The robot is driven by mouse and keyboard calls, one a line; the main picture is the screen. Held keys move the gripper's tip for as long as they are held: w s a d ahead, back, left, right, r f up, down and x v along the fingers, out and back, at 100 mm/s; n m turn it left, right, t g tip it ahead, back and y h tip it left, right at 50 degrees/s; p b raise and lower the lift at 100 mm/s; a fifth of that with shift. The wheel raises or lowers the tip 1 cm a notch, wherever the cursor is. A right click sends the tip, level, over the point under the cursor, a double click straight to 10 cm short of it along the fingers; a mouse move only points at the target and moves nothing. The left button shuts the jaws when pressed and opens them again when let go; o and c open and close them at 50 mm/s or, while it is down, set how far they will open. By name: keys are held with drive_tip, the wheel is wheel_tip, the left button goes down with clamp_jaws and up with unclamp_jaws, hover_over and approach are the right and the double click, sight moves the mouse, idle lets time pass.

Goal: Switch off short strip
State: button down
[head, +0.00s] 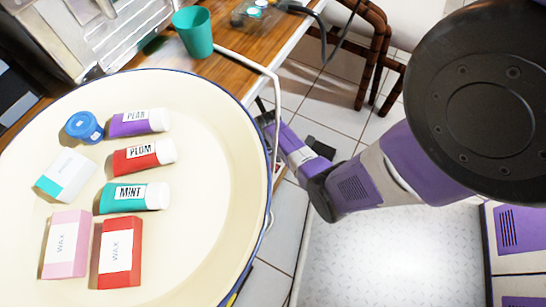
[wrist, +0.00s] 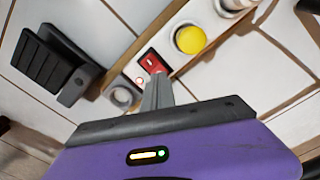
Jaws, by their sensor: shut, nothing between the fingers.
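A power strip with a brown edge (wrist: 133,47) runs diagonally across the floor in the wrist view. It carries a red rocker switch (wrist: 150,61) in a dark surround, a round yellow plug (wrist: 190,39), a white plug (wrist: 232,4) and a grey round socket or plug (wrist: 122,97). My gripper (wrist: 157,78) is shut and empty, its tips at the switch's near edge in the picture. I cannot tell whether they touch it, or which way the rocker is tipped. In the head view my gripper is low beyond the tray, mostly hidden.
A black pedal-like block (wrist: 55,62) lies left of the strip on the tiles. In the head view a round cream tray (head: 215,225) with tubes and boxes stands at left. A wooden table (head: 262,48) with a green cup (head: 194,33) is behind it.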

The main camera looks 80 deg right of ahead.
drive_tip(key=shift+f+b, duration=0.8)
drive_tip(key=shift+f, duration=0.15)
idle(1.0)
drive_tip(key=shift+r, duration=0.1)
wheel_tip(320, 180, up, 7)
drive_tip(key=p, duration=0.7)
idle(0.7)
